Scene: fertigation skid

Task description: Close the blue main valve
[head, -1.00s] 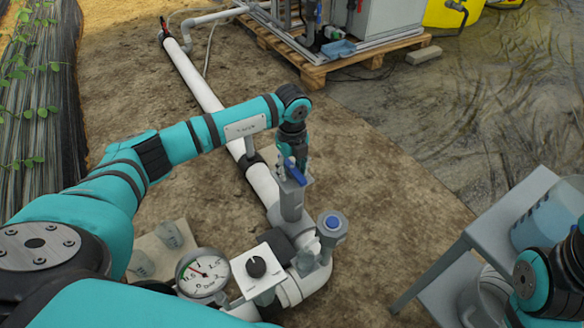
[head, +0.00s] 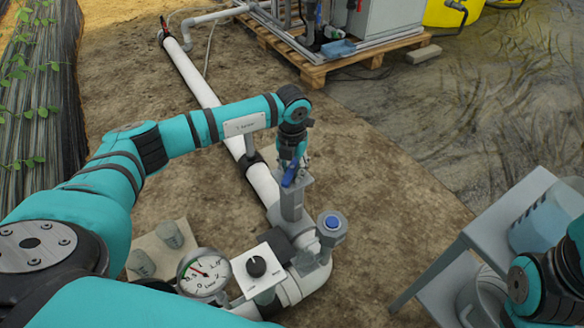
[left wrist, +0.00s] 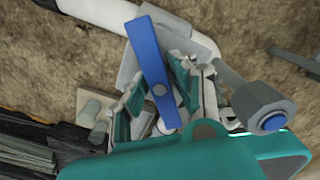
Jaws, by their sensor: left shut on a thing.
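The blue main valve's lever (head: 290,177) sits on top of a grey valve post (head: 291,205) on the white pipe. My left gripper (head: 292,160) comes down on the lever from above and partly hides it. In the left wrist view the blue lever (left wrist: 150,58) runs lengthwise between the fingers of the left gripper (left wrist: 163,95), which is shut on it. Part of my right arm shows at the right edge of the head view; its gripper is out of view.
A pressure gauge (head: 203,273), a black knob on a white plate (head: 257,266) and a blue-capped fitting (head: 332,224) stand close by. A grey bench (head: 440,270) is at right. A pallet (head: 330,68) with equipment lies at the back. Bare soil lies between.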

